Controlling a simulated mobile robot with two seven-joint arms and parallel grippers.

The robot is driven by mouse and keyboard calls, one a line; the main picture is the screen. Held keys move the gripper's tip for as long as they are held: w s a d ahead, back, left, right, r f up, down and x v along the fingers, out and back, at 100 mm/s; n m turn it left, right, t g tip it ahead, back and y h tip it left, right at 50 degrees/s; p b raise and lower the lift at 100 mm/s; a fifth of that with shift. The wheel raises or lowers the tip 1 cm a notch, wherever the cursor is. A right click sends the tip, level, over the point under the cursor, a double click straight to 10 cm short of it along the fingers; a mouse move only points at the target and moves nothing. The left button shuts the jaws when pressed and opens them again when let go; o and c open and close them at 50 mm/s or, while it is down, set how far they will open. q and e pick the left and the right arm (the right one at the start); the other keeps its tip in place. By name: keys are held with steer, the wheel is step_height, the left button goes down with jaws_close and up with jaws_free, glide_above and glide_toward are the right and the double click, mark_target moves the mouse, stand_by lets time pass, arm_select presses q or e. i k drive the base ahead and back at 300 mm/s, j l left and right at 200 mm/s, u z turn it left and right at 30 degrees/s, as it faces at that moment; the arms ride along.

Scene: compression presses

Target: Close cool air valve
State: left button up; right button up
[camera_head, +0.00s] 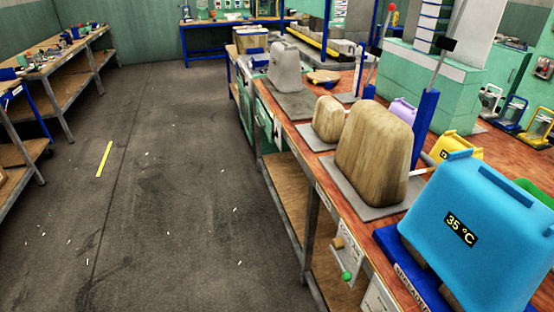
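Neither of my grippers shows in the head view. No part is clearly labelled as the cool air valve. A small white panel (344,256) is fixed to the front of the right bench. It carries a brown knob (338,243) and, lower down, a green knob (347,276). I cannot tell what these knobs control or how they are set. A large blue block (478,215) with a "35 °C" label stands on a blue base at the near right.
The red-brown bench (400,265) runs along the right and bears a large wooden block (372,155), a smaller wooden block (328,118), a grey block (285,68) and upright levers. A cluttered bench (60,55) stands at left.

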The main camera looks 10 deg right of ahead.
mark_target(346, 276)
steer(key=l+z, duration=0.15)
steer(key=z, duration=0.7)
steer(key=k+l, duration=0.05)
